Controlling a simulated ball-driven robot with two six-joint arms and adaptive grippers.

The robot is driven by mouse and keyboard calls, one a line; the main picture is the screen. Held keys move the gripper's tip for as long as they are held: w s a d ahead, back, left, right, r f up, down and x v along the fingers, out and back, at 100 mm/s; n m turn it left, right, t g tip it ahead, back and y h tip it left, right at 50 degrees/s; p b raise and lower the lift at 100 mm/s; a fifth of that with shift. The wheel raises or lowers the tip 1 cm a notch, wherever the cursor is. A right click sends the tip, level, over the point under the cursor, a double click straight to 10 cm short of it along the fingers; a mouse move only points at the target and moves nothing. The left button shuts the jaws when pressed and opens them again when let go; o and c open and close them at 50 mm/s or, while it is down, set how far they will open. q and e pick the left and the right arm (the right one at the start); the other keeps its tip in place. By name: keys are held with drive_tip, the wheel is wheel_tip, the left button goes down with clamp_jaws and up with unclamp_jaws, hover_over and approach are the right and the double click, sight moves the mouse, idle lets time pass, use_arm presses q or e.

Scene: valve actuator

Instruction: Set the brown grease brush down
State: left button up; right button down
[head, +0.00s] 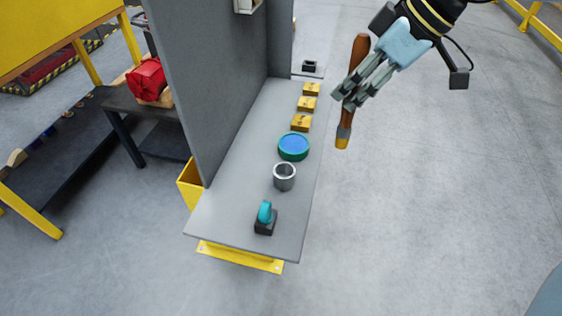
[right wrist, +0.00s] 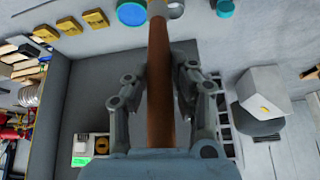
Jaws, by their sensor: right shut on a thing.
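The brown grease brush (head: 357,62) is held by my right gripper (head: 344,98) to the right of the grey bench top. Its brown handle points up and its yellow-tipped end points down in the head view. In the right wrist view the brown handle (right wrist: 160,95) runs between the two fingers of the right gripper (right wrist: 160,85), which are shut on it. The brush is beyond the bench's right edge in the picture and appears apart from any surface. My left gripper is not in view.
The grey bench top (head: 232,220) holds yellow blocks (head: 300,123), a green-rimmed blue dish (head: 293,146), a metal cup (head: 284,177) and a teal-and-black item (head: 265,218). A tall grey panel (head: 215,80) stands along its left. Open floor lies to the right.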

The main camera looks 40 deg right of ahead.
drive_tip(key=shift+s+d+f, duration=0.15)
drive_tip(key=shift+s+f, duration=0.25)
drive_tip(key=shift+s, duration=0.3)
drive_tip(key=shift+w+f+b, duration=0.15)
drive_tip(key=shift+f+b, duration=0.1)
drive_tip(key=shift+b, duration=0.05)
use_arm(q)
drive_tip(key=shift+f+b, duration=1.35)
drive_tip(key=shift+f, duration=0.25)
use_arm(e)
drive_tip(key=w+a+f, duration=0.7)
drive_tip(key=a+f, duration=0.1)
drive_tip(key=f, duration=0.2)
drive_tip(key=shift+w+a+f, duration=0.3)
drive_tip(key=shift+a, duration=0.1)
drive_tip(key=c, duration=1.1)
unclamp_jaws()
drive_tip(key=shift+f, duration=0.1)
